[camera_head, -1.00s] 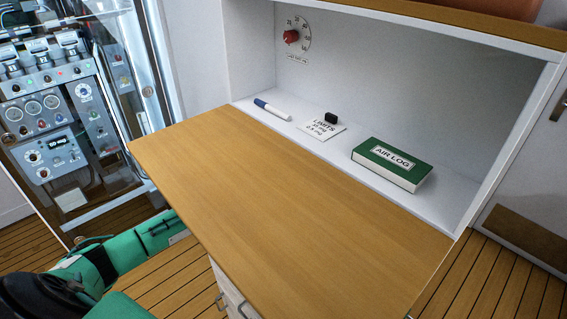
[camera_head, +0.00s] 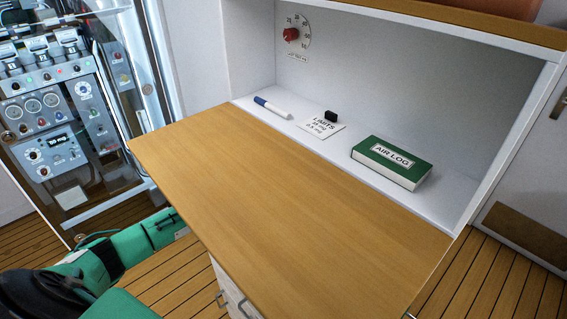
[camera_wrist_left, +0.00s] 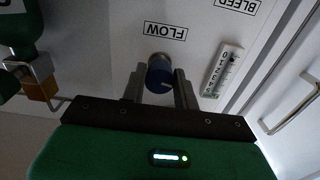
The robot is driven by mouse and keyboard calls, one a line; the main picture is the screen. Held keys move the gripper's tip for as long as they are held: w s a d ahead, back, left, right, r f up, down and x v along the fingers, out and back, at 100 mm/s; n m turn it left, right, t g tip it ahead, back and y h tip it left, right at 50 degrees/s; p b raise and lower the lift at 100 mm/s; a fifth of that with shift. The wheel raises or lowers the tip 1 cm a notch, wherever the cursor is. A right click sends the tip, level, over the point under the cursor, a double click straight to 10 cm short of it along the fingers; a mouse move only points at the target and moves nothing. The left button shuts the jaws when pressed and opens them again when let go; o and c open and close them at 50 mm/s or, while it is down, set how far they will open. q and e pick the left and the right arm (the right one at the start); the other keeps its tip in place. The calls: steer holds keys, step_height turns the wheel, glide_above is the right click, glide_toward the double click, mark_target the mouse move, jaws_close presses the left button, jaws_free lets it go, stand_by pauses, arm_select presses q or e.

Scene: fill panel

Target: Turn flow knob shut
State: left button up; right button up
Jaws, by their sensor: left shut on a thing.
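In the left wrist view a blue flow knob (camera_wrist_left: 160,75) sits on a white panel (camera_wrist_left: 110,40), beside a label reading FLOW (camera_wrist_left: 165,32) that appears upside down. My left gripper (camera_wrist_left: 160,88) has its two dark fingers on either side of the knob and is shut on it. A pale line shows on the knob's face. The head view shows neither the flow knob nor my gripper fingers. My right gripper is in neither view.
A small scale (camera_wrist_left: 222,72) and a BLEED label (camera_wrist_left: 237,5) are near the knob. A brass padlock (camera_wrist_left: 40,85) hangs at the left, and a handle (camera_wrist_left: 293,110) is at the right. The wooden desk (camera_head: 270,200) is bare.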

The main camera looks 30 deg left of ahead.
arm_select(q)
steer(key=shift+m, duration=0.3)
steer(key=shift+a+m+b, duration=0.1)
steer(key=shift+m+b, duration=2.05)
steer(key=shift+m, duration=5.35)
steer(key=o, duration=1)
